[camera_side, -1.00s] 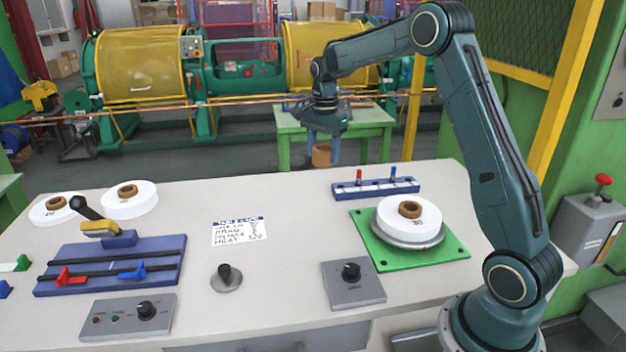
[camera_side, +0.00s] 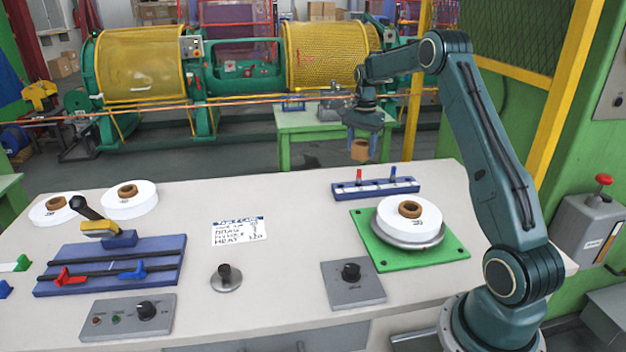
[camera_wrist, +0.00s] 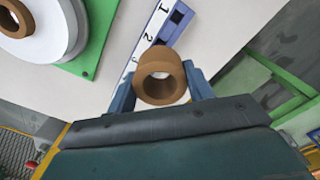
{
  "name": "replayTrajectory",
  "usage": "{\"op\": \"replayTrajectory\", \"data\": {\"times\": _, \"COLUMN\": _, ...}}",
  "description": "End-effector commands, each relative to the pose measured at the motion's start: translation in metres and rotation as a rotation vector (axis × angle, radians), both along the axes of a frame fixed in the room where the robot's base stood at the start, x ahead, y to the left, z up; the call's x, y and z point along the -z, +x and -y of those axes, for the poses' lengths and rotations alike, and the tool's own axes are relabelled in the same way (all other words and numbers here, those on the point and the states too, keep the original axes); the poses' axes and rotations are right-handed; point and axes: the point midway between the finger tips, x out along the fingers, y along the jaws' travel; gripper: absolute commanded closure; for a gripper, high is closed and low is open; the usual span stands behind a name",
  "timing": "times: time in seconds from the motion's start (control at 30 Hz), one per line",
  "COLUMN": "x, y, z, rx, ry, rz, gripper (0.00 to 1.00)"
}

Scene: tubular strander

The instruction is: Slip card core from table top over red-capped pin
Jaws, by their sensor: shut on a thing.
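My gripper (camera_side: 361,139) is shut on a brown card core (camera_side: 360,151), held upright in the air above the far edge of the table top. In the wrist view the core (camera_wrist: 161,76) sits between the two blue fingers (camera_wrist: 161,92), its bore facing the camera. The red-capped pin (camera_side: 359,176) stands at the left of a blue rack (camera_side: 376,188) with a white strip. The core is above this pin in the side view and apart from it. In the wrist view the numbered strip (camera_wrist: 160,27) shows behind the core; neither pin is visible there.
A blue-capped pin (camera_side: 393,172) stands on the same rack. A white roll (camera_side: 410,226) with a brown core sits on a green plate (camera_side: 450,247) in front. Two more white rolls, a blue slide fixture (camera_side: 160,262) and a knob box (camera_side: 353,287) occupy the table.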

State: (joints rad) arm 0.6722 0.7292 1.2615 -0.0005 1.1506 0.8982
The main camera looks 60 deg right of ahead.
Motion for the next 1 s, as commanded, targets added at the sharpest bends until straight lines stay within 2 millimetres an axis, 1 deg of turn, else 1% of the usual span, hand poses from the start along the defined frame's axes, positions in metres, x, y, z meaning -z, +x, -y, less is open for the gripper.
{"op": "replayTrajectory", "data": {"times": 0.37, "x": 0.004, "y": 0.000, "z": 0.000, "rx": 0.000, "ry": 0.001, "rz": -0.001, "gripper": 0.71}}
{"op": "replayTrajectory", "data": {"times": 1.0, "x": 0.030, "y": 0.000, "z": -0.001, "rx": 0.000, "ry": 0.001, "rz": -0.001, "gripper": 0.71}}
